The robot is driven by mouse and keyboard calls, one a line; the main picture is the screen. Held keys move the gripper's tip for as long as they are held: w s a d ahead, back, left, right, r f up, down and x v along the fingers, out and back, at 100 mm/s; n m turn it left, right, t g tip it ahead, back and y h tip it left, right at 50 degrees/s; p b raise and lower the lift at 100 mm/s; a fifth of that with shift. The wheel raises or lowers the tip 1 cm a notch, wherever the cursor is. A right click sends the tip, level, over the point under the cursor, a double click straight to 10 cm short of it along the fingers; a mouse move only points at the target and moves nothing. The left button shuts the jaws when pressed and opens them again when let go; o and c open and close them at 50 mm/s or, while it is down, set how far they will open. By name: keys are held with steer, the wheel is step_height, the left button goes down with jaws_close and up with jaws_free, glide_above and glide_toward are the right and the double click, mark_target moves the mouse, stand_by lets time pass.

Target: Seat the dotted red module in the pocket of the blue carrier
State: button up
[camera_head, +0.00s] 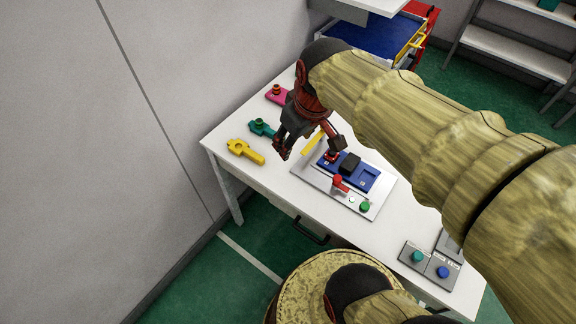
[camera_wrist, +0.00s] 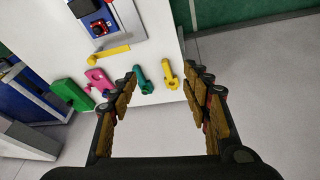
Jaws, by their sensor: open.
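The blue carrier (camera_head: 362,181) lies on a pale plate on the white table. It also shows at the top of the wrist view (camera_wrist: 86,21), cut off by the frame edge. A small red and dark piece, apparently the red module (camera_wrist: 99,28), is at the carrier in the wrist view. In the head view the red piece (camera_head: 331,156) is partly hidden by a finger. Its dots and whether it is seated cannot be made out. My gripper (camera_head: 308,147) is open and empty above the table, beside the carrier; its spread fingers show in the wrist view (camera_wrist: 162,80).
A black block (camera_head: 349,163) stands on the carrier. A red handle (camera_head: 340,183) and green knob (camera_head: 364,206) are on the plate. A yellow bar (camera_head: 313,143) lies beside it. Pink (camera_head: 273,97), teal (camera_head: 262,128) and yellow (camera_head: 245,151) pieces lie left. A button panel (camera_head: 430,262) is front right.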

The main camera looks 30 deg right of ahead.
steer(key=s+a+r+m+t, duration=0.1)
steer(key=s+a, duration=0.5)
steer(key=s, duration=0.1)
steer(key=shift+a+r+m+t, duration=0.25)
steer(key=shift+a+m+t, duration=0.05)
steer(key=shift+c, duration=0.9)
